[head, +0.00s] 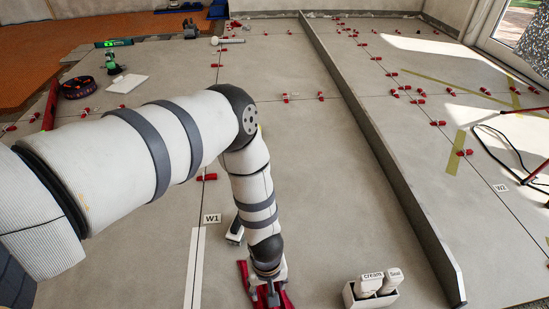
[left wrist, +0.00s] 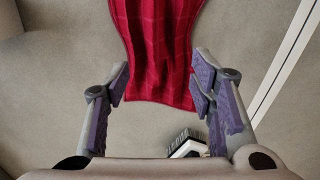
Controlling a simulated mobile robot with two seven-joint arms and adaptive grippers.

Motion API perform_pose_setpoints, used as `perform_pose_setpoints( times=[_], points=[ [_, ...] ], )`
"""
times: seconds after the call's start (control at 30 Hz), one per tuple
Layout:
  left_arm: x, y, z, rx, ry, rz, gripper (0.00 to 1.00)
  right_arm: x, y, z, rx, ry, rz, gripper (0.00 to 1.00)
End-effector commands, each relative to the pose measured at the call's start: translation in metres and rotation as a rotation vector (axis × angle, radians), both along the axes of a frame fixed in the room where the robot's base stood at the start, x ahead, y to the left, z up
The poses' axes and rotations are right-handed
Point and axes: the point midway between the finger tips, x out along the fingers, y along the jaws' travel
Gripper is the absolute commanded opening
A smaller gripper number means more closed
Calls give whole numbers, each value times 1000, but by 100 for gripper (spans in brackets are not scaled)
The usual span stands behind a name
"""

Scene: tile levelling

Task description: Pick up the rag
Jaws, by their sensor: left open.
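The rag (head: 243,270) is red and lies on the tiled floor at the bottom middle of the head view, partly hidden by my left arm and gripper. In the left wrist view the rag (left wrist: 158,45) shows a checked weave and soft folds, running from the top edge down to between the fingertips. My left gripper (head: 270,293) is low over the rag. In the left wrist view the left gripper (left wrist: 162,78) is open, with a finger on each side of the rag's near end. I cannot tell whether it touches the rag. My right gripper is not in view.
A brush (left wrist: 187,145) lies near the gripper. A white caddy (head: 352,299) with two labelled bottles stands to the right. A long straight bar (head: 385,165) crosses the floor. Several red levelling clips dot the tile joints. A white strip (head: 194,265) lies left of the gripper.

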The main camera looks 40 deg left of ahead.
Motion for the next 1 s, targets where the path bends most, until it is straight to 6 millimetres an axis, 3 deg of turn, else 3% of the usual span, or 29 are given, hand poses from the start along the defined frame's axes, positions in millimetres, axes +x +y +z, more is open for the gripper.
perform_pose_setpoints(
  times=[0.03, 0.27, 0.47, 0.67, 0.9, 1.0],
  points=[
    [-1, 0, -14, 0, 4, 0, 50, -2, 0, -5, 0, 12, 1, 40],
    [0, 1, -36, 1, 2, 1, 50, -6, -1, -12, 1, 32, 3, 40],
    [1, 2, -74, 1, 4, 0, 50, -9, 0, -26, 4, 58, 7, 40],
    [3, 2, -74, 1, -1, -1, 50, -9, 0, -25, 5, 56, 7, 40],
    [2, 2, -73, 1, 0, -2, 0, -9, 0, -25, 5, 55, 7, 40],
    [2, 2, -73, 1, -1, -2, 0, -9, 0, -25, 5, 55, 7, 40]
  ],
)
